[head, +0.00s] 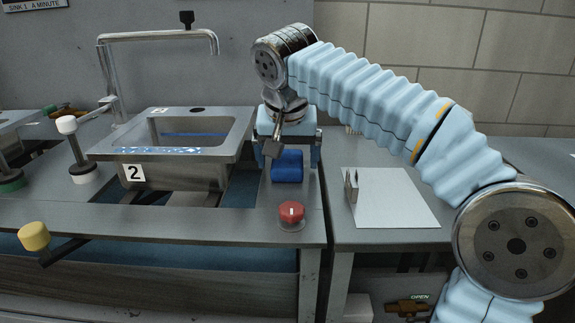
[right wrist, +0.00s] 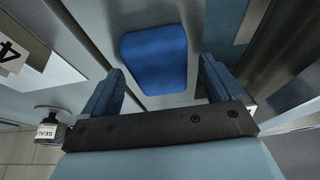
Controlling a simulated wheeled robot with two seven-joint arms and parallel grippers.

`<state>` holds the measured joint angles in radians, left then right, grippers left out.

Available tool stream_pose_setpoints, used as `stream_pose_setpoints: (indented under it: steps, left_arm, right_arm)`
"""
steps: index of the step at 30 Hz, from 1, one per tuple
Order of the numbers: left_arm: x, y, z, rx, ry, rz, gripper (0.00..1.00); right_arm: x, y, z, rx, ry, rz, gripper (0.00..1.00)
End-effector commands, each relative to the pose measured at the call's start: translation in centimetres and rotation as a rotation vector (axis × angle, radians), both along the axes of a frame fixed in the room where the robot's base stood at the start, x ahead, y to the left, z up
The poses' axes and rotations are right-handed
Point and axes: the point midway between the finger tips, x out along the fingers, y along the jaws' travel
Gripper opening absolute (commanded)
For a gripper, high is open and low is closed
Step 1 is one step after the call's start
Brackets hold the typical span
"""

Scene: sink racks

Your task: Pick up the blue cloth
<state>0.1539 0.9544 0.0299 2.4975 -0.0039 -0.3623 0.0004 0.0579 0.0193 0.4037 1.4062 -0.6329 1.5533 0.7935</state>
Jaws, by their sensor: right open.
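The blue cloth (head: 287,166) lies on the grey counter to the right of the sink, in front of and below my right gripper (head: 287,155). In the right wrist view the blue cloth (right wrist: 155,58) is a rounded rectangle, ahead of the two fingers. My right gripper (right wrist: 158,85) is open, with nothing between its fingers. The cloth sits roughly in line with the gap, and I see no contact. In the head view the gripper's own parts partly cover the area around the cloth. My left gripper is in no view.
The metal sink (head: 175,172) marked 2 stands left of the cloth. A red knob (head: 291,213) is on the counter's front part. A white board (head: 395,205) with a small upright metal piece lies to the right. A tall faucet (head: 160,36) rises behind the sink.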

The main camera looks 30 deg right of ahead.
Motion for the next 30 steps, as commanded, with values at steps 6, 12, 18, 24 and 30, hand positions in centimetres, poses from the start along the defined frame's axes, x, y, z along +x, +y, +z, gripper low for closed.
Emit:
stream_pose_setpoints:
  steps: [6, 12, 18, 24, 30]
  left_arm:
    - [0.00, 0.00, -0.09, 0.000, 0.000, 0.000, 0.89]
    - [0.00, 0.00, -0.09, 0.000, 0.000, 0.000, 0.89]
    - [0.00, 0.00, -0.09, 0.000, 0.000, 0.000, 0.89]
    - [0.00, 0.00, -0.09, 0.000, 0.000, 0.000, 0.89]
    - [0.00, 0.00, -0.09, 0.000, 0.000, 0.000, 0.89]
  right_arm:
    - [-0.01, 0.00, -0.30, 0.000, 0.000, 0.000, 0.94]
    - [0.00, 0.00, -0.31, 0.000, 0.000, 0.000, 0.94]
    - [0.00, 0.00, -0.32, 0.000, 0.000, 0.000, 0.74]
    - [0.00, 0.00, -0.32, 0.000, 0.000, 0.000, 0.43]
    - [0.00, 0.00, -0.31, 0.000, 0.000, 0.000, 0.38]
